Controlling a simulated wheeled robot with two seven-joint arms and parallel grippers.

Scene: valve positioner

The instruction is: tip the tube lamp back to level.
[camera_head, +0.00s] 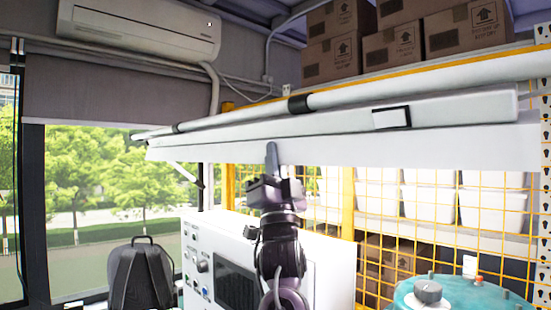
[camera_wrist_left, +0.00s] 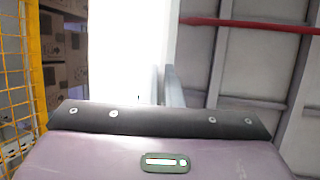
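The tube lamp is a long white fixture across the upper middle of the head view, with a round tube (camera_head: 400,88) carrying dark bands. Its tube runs aslant, lower at the left and higher at the right; perspective may add to this. A pale flat panel (camera_head: 350,148) lies below it. My left gripper (camera_head: 271,155) points up, its tip in front of the panel's lower edge; I cannot tell if it touches. In the left wrist view a bright white strip (camera_wrist_left: 128,60) stands beside the fingers (camera_wrist_left: 166,85), which look close together. My right gripper is out of view.
A white control cabinet (camera_head: 210,250) stands below the lamp. A backpack (camera_head: 140,275) is at lower left, a teal drum (camera_head: 460,295) at lower right. An air conditioner (camera_head: 140,25) hangs at upper left.

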